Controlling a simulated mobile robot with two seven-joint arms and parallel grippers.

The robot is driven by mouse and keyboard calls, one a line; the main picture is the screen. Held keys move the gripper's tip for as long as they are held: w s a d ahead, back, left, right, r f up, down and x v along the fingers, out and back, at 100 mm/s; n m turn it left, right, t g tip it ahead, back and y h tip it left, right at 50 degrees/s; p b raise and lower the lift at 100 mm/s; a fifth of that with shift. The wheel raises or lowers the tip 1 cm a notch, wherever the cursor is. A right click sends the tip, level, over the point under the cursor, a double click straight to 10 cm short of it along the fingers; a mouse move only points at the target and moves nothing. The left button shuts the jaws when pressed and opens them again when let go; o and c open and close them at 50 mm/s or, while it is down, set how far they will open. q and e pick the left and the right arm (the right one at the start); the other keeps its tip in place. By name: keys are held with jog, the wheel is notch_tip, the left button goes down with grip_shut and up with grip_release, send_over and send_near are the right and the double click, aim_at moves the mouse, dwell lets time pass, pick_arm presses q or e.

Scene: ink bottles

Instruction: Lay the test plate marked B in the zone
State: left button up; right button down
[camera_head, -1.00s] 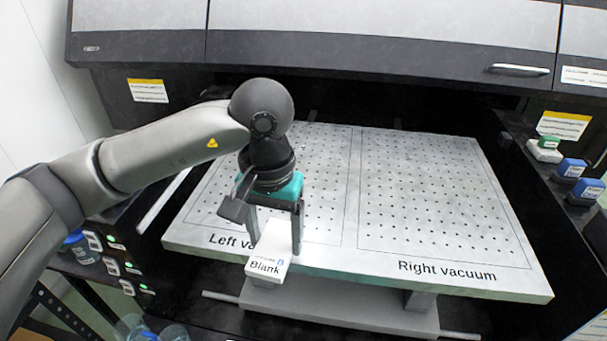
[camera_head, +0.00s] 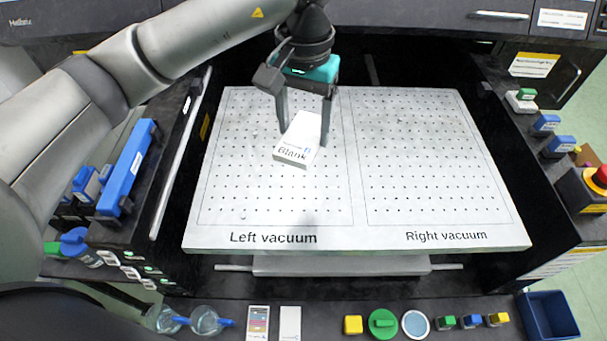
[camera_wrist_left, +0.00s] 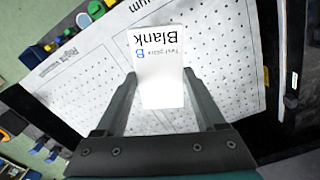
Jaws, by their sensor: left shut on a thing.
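The white test plate marked B (camera_head: 300,143), labelled "Blank", is between the fingers of my left gripper (camera_head: 305,122). My left gripper is shut on it, over the left vacuum zone (camera_head: 270,195) of the perforated plate. In the left wrist view the test plate (camera_wrist_left: 160,75) points away from the gripper (camera_wrist_left: 160,100), with its "B" and "Blank" label showing. I cannot tell whether the test plate touches the surface below it. The right vacuum zone (camera_head: 430,160) is bare. My right gripper is not in view.
On the front ledge are a colour card (camera_head: 258,322), a white card (camera_head: 290,322), a yellow block (camera_head: 353,325), a green round lid (camera_head: 382,323) and small bottles. A blue bin (camera_head: 548,316) stands front right. A red stop button (camera_head: 599,176) is at the right.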

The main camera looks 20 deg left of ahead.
aim_at(304, 197)
pick_arm(q)
notch_tip(304, 197, down, 17)
jog(key=shift+b, duration=0.5)
jog(key=shift+f, duration=0.15)
jog(key=o, duration=1.4)
notch_tip(304, 197, up, 12)
jog(key=shift+r+p, duration=0.2)
jog(key=shift+p, duration=0.1)
